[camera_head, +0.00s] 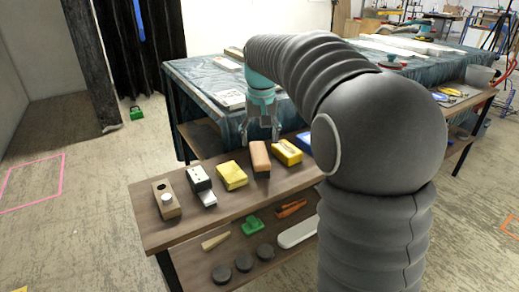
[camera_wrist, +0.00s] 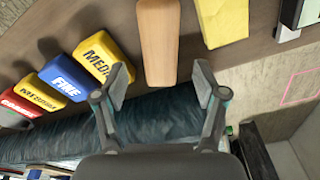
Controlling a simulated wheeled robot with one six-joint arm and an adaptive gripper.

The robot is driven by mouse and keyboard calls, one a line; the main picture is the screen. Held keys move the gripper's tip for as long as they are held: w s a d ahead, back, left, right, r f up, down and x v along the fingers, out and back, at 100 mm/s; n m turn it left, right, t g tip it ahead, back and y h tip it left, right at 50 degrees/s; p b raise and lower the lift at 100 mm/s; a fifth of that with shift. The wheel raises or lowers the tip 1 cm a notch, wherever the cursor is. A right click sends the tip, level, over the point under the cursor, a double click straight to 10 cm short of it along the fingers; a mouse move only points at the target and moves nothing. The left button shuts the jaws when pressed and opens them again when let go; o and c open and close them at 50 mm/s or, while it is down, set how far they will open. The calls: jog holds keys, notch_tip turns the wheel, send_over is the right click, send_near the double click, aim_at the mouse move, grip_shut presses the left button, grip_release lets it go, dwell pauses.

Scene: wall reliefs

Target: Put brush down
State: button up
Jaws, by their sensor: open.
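The brush looks to be the brown wooden block (camera_head: 260,158) on the wooden shelf top (camera_head: 160,240). It also shows in the wrist view (camera_wrist: 158,40), at the top centre, lengthwise. Its bristles cannot be made out. My gripper (camera_head: 262,138) is above the back edge of the shelf, just behind the brush. In the wrist view my gripper (camera_wrist: 162,82) has its two fingers spread wide, with nothing between the tips. The near end of the brush lies just beyond the gap between them.
A yellow block (camera_head: 232,175) lies left of the brush and a lettered yellow block (camera_head: 287,152) right. A blue block (camera_wrist: 64,75) is farther along the row. A covered table (camera_head: 205,85) stands behind. Dark round pieces (camera_head: 243,262) lie on the lower shelf.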

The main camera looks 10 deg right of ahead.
aim_at(260, 155)
notch_tip(260, 155, up, 5)
jog(key=s+t, duration=0.1)
jog(key=s, duration=0.9)
jog(key=s+f+t, duration=0.1)
jog(key=s+f, duration=0.2)
jog(key=s, duration=0.3)
jog(key=s+f+t, duration=0.1)
jog(key=s+f, duration=0.2)
jog(key=s, duration=0.4)
jog(key=s+f+n+t, duration=0.1)
jog(key=s+f, duration=0.3)
jog(key=s, duration=0.2)
jog(key=shift+s, duration=0.3)
